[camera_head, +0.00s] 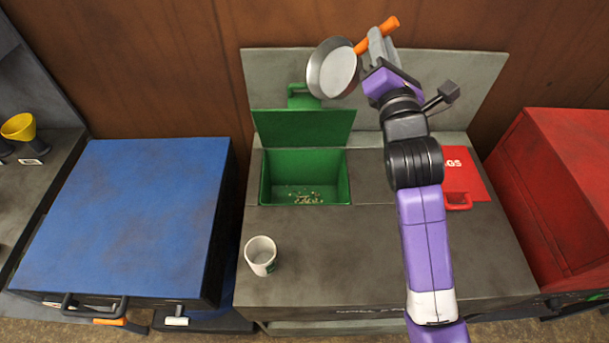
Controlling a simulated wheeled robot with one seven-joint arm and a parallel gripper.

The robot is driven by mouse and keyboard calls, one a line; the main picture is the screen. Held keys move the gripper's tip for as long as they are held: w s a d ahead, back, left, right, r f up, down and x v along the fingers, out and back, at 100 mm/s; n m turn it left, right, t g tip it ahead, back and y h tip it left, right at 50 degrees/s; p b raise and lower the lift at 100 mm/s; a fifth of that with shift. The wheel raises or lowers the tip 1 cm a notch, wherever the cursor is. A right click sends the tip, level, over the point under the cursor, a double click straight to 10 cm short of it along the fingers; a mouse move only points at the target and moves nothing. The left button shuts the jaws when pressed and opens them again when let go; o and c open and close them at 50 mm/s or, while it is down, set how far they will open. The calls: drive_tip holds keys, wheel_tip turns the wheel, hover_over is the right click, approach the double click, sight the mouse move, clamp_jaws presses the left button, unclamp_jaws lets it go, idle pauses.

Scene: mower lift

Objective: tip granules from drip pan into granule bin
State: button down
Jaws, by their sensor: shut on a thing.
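The drip pan (334,68) is a round grey metal pan with an orange handle (378,35). My gripper (377,44) is shut on the handle and holds the pan above and behind the bin. The pan is steeply tilted, its inside facing the camera, and no granules show in it. The granule bin (268,178) is a green box set into the grey bench. Its green lid (303,127) stands open at the back. Pale granules (307,198) lie scattered on the bin's floor.
A white mug (261,255) stands on the bench (340,270) in front of the bin. A red lid (462,172) lies to the right, partly behind my arm. A blue cabinet (130,215) stands left, a red one (560,180) right. The bench front is mostly clear.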

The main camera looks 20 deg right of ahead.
drive_tip(key=shift+s+a+r+n+t+y+b, duration=0.1)
drive_tip(key=shift+a+r+n+t+y+b, duration=0.2)
drive_tip(key=shift+a+n, duration=0.25)
drive_tip(key=shift+s+a+r+n+t+y+b, duration=0.1)
drive_tip(key=shift+a+r+n+t+y+b, duration=0.1)
drive_tip(key=shift+a+r+n+t+b, duration=0.25)
drive_tip(key=shift+s+a+r+n+y+p, duration=0.2)
drive_tip(key=shift+a+n+p, duration=0.25)
drive_tip(key=shift+a+n, duration=0.15)
drive_tip(key=shift+s+a+r+n+y+p, duration=0.1)
drive_tip(key=shift+a+r+n+p, duration=0.05)
drive_tip(key=shift+a+n+p, duration=0.35)
drive_tip(key=a+n, duration=0.1)
drive_tip(key=a+n+y, duration=0.1)
drive_tip(key=a+f+n+t, duration=0.1)
drive_tip(key=a, duration=0.1)
drive_tip(key=shift+s, duration=0.35)
idle(0.6)
drive_tip(key=shift+s+a+r+n+t+y+p, duration=0.15)
drive_tip(key=shift+a+n+t+y+p, duration=0.25)
drive_tip(key=shift+a+n+y, duration=0.65)
drive_tip(key=a+f+n+y, duration=0.1)
drive_tip(key=a+f+n+y+b, duration=0.1)
drive_tip(key=n, duration=0.1)
drive_tip(key=shift+s+a, duration=0.3)
idle(0.6)
